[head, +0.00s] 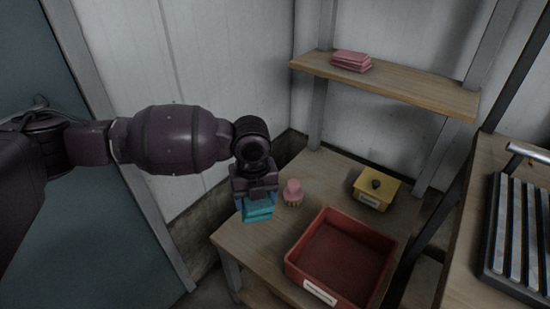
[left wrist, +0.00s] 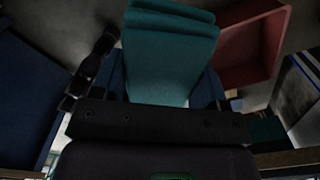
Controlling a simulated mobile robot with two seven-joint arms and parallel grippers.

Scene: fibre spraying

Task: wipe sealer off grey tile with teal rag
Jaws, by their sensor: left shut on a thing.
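A folded teal rag (head: 258,211) shows at the left end of the wooden table (head: 240,245) in the head view. My left gripper (head: 257,198) points down and is shut on the rag. The rag also fills the upper middle of the left wrist view (left wrist: 168,55), between the two fingers. I cannot tell whether the rag touches the table. I cannot make out the grey tile or any sealer for certain. My right gripper is out of view.
A pink object (head: 292,192) stands just right of the rag. A red bin (head: 291,262) sits at the table's front, and a yellow box (head: 366,197) behind it. Folded pink cloths (head: 352,60) lie on the shelf (head: 420,88). A dark rack with pale bars (head: 515,235) is at far right.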

